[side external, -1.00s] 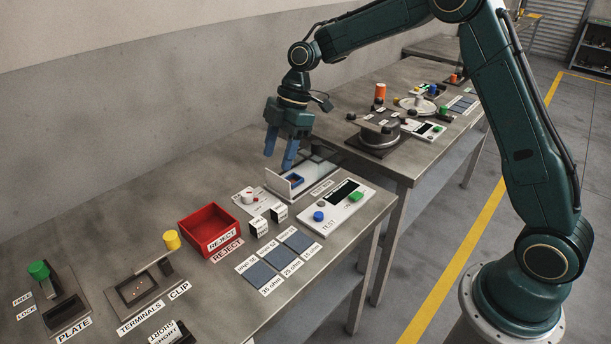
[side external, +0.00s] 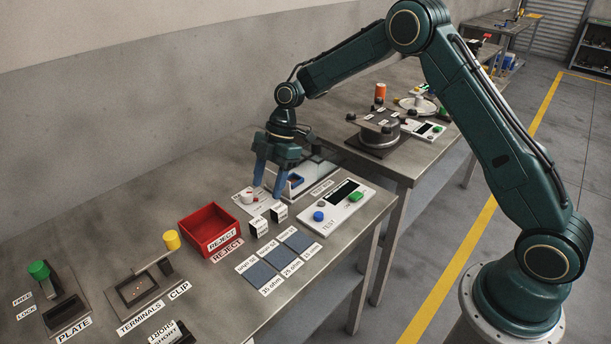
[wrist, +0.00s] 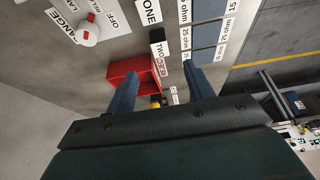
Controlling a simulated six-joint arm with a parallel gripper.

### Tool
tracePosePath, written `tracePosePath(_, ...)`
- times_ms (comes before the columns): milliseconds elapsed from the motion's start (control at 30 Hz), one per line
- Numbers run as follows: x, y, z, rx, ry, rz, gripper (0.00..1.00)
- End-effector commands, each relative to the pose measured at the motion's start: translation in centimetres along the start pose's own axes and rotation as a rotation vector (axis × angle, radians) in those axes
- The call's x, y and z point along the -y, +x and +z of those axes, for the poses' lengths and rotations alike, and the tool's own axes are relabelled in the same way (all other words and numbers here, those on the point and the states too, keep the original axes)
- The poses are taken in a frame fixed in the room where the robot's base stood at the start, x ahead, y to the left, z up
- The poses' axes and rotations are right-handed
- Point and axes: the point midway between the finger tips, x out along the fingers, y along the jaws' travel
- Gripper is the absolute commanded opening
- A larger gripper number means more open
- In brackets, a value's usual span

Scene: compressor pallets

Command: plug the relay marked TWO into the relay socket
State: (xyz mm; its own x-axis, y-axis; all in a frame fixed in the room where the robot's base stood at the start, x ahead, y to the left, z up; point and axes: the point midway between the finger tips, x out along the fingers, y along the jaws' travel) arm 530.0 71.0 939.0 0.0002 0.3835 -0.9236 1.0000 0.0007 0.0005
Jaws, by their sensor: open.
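Two small black-and-white relay blocks stand on the bench. The wrist view shows the relay marked TWO (wrist: 158,47) beside the one marked ONE (wrist: 150,12). By that order, TWO is the block nearer the red bin in the side view (side external: 259,227), where its lettering is too small to read. My gripper (side external: 267,191) is open and empty, pointing down above the bench behind the relays, by the range-knob plate. In the wrist view, its two blue fingers (wrist: 160,70) are spread apart. No label reading relay socket is legible; the recessed terminals fixture (side external: 158,297) shows small pins inside.
The red reject bin (side external: 183,228) stands left of the relays. A white range-knob plate (side external: 237,202) and a white tray (side external: 322,168) lie behind them. The test box (side external: 340,215) is to the right, grey pads (side external: 281,257) in front. A plate fixture (side external: 45,308) is far left.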

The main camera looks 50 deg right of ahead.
Motion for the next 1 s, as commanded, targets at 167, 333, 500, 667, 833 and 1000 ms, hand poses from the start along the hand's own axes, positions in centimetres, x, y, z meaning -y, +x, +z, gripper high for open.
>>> tracePosePath(167,0.1,2.8,0.0,0.001,0.000,-0.003,0.53)
tracePosePath(333,0.0,4.2,0.0,0.000,0.000,-0.001,0.53)
tracePosePath(500,0.0,4.5,0.0,0.001,0.001,0.000,0.53)
tracePosePath(667,0.0,4.7,0.0,0.001,0.001,-0.001,0.53)
tracePosePath(833,0.1,6.0,-0.1,0.001,0.001,-0.003,0.53)
tracePosePath(1000,0.1,8.1,-0.1,0.001,0.001,-0.003,0.53)
